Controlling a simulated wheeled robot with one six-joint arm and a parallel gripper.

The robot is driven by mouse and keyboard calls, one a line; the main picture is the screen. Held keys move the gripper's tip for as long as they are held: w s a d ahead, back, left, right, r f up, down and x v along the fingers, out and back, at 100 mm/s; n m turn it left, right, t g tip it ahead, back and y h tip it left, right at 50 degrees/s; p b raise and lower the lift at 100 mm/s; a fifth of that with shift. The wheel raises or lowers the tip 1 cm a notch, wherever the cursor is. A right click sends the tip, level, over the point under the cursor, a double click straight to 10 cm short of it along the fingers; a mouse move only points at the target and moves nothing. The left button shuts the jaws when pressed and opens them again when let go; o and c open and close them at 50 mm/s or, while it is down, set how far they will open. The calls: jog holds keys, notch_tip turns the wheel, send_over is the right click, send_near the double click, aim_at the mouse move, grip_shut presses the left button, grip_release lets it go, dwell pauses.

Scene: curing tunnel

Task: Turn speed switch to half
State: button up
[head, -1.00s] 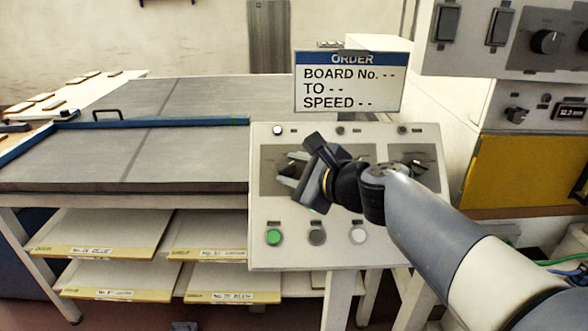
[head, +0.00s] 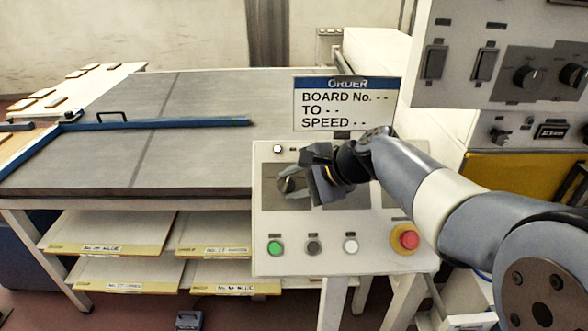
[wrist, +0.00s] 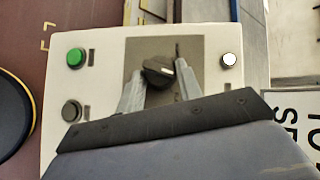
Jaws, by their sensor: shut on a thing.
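The sloped control panel (head: 262,225) stands in the middle of the head view. A black rotary knob (wrist: 157,71) sits on a dark grey plate at its left. The same knob (head: 286,185) is partly covered by my fingers in the head view. My gripper (wrist: 160,84) has one finger on each side of the knob and is shut on it. The knob's light mark points toward the right finger in the wrist view. The knob's lettering is too small to read. My arm hides the panel's middle and right plates.
Below the knob are a green button (head: 275,248), a grey button (head: 313,247) and a white button (head: 351,245). A red mushroom button (head: 405,238) is at the lower right. The order sign (head: 347,103) stands behind the panel, its fields showing dashes.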

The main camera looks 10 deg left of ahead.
jog(key=n+p, duration=0.1)
jog(key=n+g+h+p, duration=0.1)
jog(key=p, duration=0.1)
jog(key=shift+w+a+r+n, duration=0.1)
jog(key=shift+r+n, duration=0.15)
jog(key=shift+n, duration=0.05)
jog(key=shift+g+h+p, duration=0.3)
jog(key=shift+p, duration=0.1)
jog(key=shift+f+n, duration=0.15)
jog(key=shift+n, duration=0.15)
jog(key=o, duration=1)
jog(key=shift+c, duration=0.2)
jog(key=shift+r, duration=0.2)
jog(key=v, duration=1)
jog(key=shift+r, duration=0.3)
